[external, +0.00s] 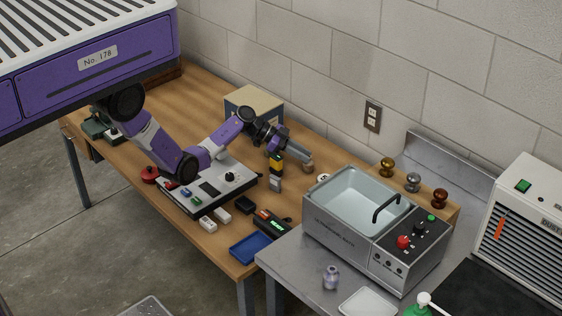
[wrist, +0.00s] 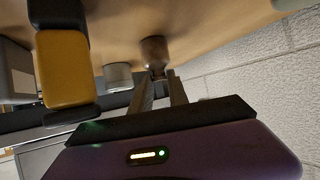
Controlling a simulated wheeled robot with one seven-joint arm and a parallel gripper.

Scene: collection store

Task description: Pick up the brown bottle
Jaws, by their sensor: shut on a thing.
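The brown bottle (wrist: 154,49) shows in the wrist view as a small dark brown cylinder at the tips of my gripper (wrist: 158,82). The two fingers are shut on its near end. In the external view my gripper (external: 303,158) reaches low over the back of the wooden table, towards the wall. The bottle (external: 308,167) shows there only as a small brownish shape at the fingertips, partly hidden. I cannot tell whether it touches the table.
A pale round item (wrist: 117,76) is near the fingers. A metal bath (external: 350,205) stands to the right. The wall is close behind.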

